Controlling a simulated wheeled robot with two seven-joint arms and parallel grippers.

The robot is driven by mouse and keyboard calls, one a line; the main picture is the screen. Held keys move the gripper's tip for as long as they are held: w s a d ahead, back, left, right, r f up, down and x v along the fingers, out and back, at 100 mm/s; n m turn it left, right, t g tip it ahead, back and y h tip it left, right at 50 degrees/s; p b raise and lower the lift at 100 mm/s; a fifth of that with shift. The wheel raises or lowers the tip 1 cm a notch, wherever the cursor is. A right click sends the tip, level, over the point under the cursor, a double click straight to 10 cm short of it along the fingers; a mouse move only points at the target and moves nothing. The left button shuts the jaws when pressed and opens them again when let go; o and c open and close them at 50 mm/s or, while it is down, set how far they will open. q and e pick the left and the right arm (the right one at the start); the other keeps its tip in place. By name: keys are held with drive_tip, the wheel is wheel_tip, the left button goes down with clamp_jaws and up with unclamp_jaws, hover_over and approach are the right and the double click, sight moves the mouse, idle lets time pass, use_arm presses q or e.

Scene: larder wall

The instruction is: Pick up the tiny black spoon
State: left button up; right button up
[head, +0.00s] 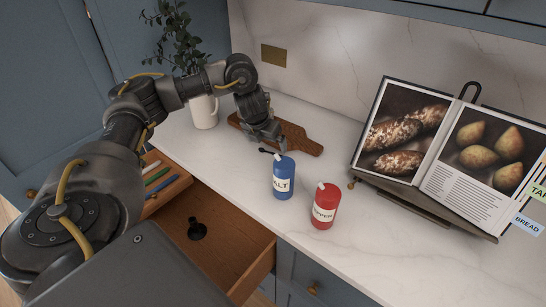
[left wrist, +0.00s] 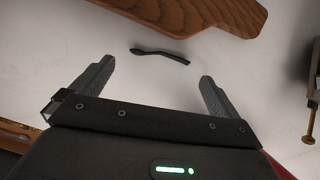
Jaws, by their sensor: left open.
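The tiny black spoon (left wrist: 160,54) lies on the white marble counter in the left wrist view, just beyond the fingertips and lying roughly across the gap between them. In the head view a small dark piece of it (head: 264,150) shows just below my left gripper, beside the blue salt container. My left gripper (head: 268,138) is over the counter in front of the wooden board. In the left wrist view its two fingers (left wrist: 157,71) are spread wide with nothing between them. My right gripper is in neither view.
A wooden board (head: 300,140) lies behind the spoon. The blue salt container (head: 283,182) and red pepper container (head: 324,208) stand close by.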

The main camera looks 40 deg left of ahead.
sight(272, 153)
use_arm(q)
drive_tip(key=shift+a+f, duration=0.1)
drive_tip(key=shift+f, duration=0.3)
drive_tip(key=b+x, duration=0.1)
drive_tip(key=x, duration=0.3)
drive_tip(key=shift+w+f, duration=0.25)
drive_tip(key=shift+w, duration=0.05)
drive_tip(key=shift+s, duration=0.1)
drive_tip(key=c, duration=0.8)
drive_tip(key=shift+c, duration=0.8)
wheel_tip(272, 153, up, 10)
drive_tip(key=p, duration=0.2)
drive_tip(key=shift+p, duration=0.35)
